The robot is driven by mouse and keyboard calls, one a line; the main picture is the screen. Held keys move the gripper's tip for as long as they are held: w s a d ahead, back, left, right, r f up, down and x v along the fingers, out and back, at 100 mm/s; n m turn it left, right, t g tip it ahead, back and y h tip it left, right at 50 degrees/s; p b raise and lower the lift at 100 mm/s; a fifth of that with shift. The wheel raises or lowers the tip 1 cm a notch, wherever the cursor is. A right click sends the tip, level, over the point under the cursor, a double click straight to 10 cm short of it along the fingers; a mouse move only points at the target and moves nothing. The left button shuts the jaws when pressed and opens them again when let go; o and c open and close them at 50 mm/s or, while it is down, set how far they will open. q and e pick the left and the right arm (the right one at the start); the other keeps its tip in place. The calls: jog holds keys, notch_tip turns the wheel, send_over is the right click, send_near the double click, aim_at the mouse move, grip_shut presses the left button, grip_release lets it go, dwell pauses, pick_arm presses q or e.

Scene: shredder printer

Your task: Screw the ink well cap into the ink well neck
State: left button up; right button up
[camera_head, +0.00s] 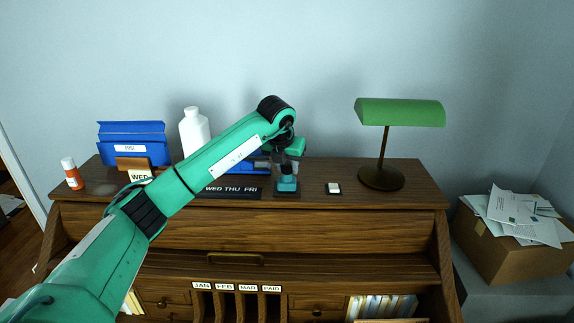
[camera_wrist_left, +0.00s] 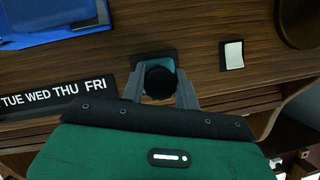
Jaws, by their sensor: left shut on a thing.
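The ink well (camera_head: 287,184) is a small teal block on a dark base on top of the desk; part of it shows behind the cap in the left wrist view (camera_wrist_left: 151,64). The black round ink well cap (camera_wrist_left: 160,83) is between the two fingers of my left gripper (camera_wrist_left: 160,76), directly over the ink well. My left gripper (camera_head: 287,171) points down at the ink well in the head view and is shut on the cap. The neck is hidden under the cap, so I cannot tell how far the cap sits on it. My right gripper is not in view.
A small white-topped black item (camera_head: 334,188) lies right of the ink well. A green lamp (camera_head: 400,112) stands further right. A weekday strip (camera_head: 230,192), white bottle (camera_head: 194,130), blue tray (camera_head: 132,143) and orange-white bottle (camera_head: 71,174) are to the left.

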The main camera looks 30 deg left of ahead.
pick_arm(q)
grip_shut()
jog(key=shift+m+h+b, duration=0.3)
jog(key=shift+m+h, duration=0.1)
jog(key=shift+m, duration=0.5)
jog(key=m+h, duration=0.1)
jog(key=m, duration=0.2)
jog(key=m+h, duration=0.1)
jog(key=m, duration=0.2)
jog(key=shift+g, duration=0.4)
jog(key=shift+f, duration=0.1)
jog(key=m+h, duration=0.1)
jog(key=m, duration=0.1)
jog(key=shift+m+g, duration=0.3)
jog(key=shift+m, duration=0.1)
jog(key=m+g, duration=0.1)
jog(key=m, duration=0.3)
jog(key=shift+h+p, duration=0.35)
jog(key=shift+h, duration=0.05)
jog(key=shift+m+g, duration=0.4)
jog(key=shift+m, duration=0.3)
